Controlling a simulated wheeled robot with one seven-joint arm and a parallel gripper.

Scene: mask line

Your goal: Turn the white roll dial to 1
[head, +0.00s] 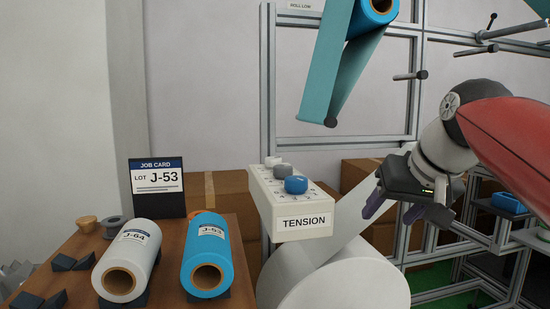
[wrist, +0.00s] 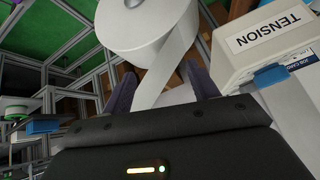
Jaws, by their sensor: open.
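The white TENSION box (head: 305,222) hangs on the frame at the centre of the head view. On its top stand a white dial (head: 272,161) at the far end, a grey dial (head: 283,170) in the middle and a blue dial (head: 296,184) nearest. The scale marks are too small to read. My gripper (head: 394,210) is right of the box, apart from it, with its purple fingers open and empty. In the wrist view the fingers (wrist: 162,88) frame the white web, and the box's TENSION label (wrist: 267,28) shows at the right. The white dial cannot be made out there.
A large white roll (head: 345,285) and its web lie below and beside the box. A brown table (head: 165,255) at left holds a white J-64 roll (head: 126,262), a blue J-53 roll (head: 208,258) and a job card (head: 157,185). A teal web (head: 330,85) hangs above.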

